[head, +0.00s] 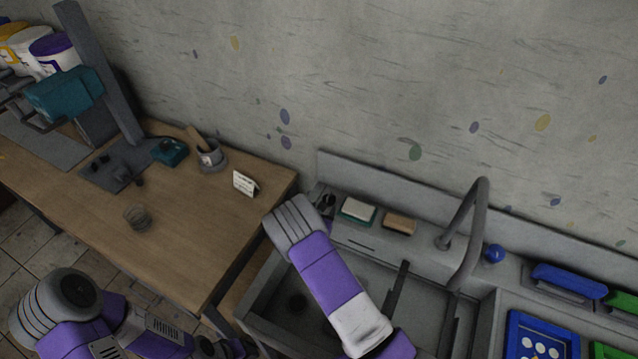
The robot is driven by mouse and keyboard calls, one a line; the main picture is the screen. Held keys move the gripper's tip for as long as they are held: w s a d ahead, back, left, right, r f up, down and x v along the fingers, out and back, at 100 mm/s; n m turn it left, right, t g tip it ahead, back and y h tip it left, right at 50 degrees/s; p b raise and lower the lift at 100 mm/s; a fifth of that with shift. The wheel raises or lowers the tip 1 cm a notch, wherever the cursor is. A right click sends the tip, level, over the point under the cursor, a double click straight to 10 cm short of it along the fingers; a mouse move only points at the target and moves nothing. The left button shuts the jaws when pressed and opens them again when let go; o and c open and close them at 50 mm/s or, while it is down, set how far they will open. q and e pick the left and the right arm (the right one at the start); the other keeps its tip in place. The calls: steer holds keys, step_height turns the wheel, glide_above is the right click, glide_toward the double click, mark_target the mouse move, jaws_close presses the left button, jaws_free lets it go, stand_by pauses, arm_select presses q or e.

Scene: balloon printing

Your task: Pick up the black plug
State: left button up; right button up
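I cannot pick out the black plug with certainty. A small dark object (327,201) shows on the sink's back-left ledge, partly hidden by my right arm, and I cannot tell whether it is the plug or part of my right gripper. The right arm reaches up from the bottom across the sink, and no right fingertips show clearly. My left arm is at the lower left. Dark parts at its end, by the table's front edge, may be the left gripper, but its fingers cannot be made out.
The grey sink (262,306) has a tap (470,225), a white-topped block (357,210) and a brown sponge (399,224). A blue tray (514,335) is at right.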

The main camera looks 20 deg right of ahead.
mark_target(328, 201)
steer(key=shift+w+d+f, duration=0.15)
steer(key=shift+w+d, duration=0.1)
steer(key=shift+w, duration=0.1)
steer(key=shift+d, duration=0.5)
steer(key=shift+w+d+f, duration=0.2)
steer(key=shift+w, duration=0.1)
steer(key=shift+x, duration=2.25)
steer(key=shift+w+a, duration=0.1)
steer(key=shift+a, duration=0.1)
steer(key=c, duration=0.7)
